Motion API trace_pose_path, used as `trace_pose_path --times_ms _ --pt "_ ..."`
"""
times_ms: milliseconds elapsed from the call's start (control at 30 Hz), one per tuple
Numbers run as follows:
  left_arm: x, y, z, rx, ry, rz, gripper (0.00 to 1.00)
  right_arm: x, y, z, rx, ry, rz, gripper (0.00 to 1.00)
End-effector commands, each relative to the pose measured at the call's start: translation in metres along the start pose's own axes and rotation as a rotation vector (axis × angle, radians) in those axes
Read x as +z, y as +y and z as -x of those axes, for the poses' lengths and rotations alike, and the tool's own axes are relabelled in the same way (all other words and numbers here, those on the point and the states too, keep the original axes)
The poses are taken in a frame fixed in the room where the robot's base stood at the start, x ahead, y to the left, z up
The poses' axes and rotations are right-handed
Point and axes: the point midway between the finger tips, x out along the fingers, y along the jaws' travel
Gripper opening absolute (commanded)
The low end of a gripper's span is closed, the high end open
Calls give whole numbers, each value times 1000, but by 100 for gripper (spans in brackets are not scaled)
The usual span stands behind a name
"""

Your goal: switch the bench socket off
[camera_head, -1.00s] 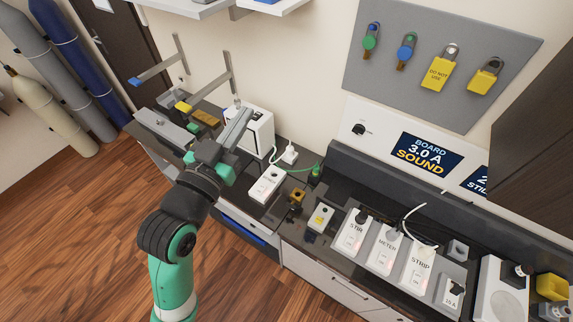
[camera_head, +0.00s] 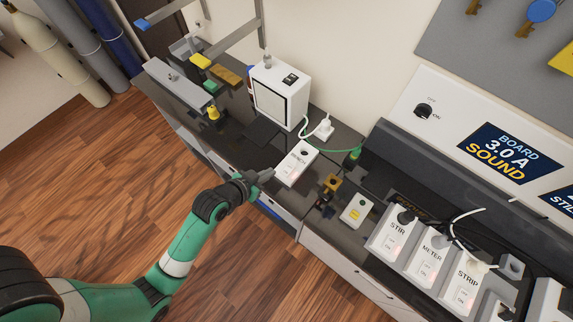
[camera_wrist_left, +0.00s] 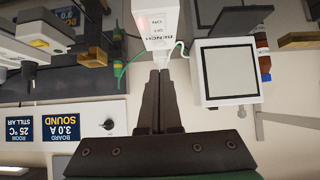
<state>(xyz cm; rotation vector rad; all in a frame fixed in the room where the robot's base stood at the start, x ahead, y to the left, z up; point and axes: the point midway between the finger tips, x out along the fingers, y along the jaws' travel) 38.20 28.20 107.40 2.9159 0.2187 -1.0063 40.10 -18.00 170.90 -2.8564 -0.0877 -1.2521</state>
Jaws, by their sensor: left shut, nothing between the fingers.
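The bench socket (camera_head: 296,163) is a white block labelled BENCH on the dark bench, with a dark round outlet and a rocker marked ON and OFF. A reddish glow shows at its rocker. The socket also appears, upside down, in the left wrist view (camera_wrist_left: 157,20). My left gripper (camera_head: 268,176) is shut and empty, just left of the socket's near end in the head view. In the left wrist view its fingertips (camera_wrist_left: 160,73) point towards the socket's labelled end. I cannot tell whether they touch it. My right gripper is not in view.
A small yellow-marked block (camera_head: 356,210) and the STIR (camera_head: 394,234), METER (camera_head: 430,258) and STRIP (camera_head: 465,283) sockets stand to the right.

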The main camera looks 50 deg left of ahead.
Motion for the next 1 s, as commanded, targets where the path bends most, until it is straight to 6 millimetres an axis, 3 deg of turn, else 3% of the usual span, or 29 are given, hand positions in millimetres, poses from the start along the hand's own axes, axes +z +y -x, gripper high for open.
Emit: trace_pose_path --times_ms 267,700,1000 --pt "2 0 -18 0 2 -1 0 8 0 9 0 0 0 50" --pt "5 0 -108 1 -1 0 0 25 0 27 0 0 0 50" --pt "27 0 -128 1 1 -1 0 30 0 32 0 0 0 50"
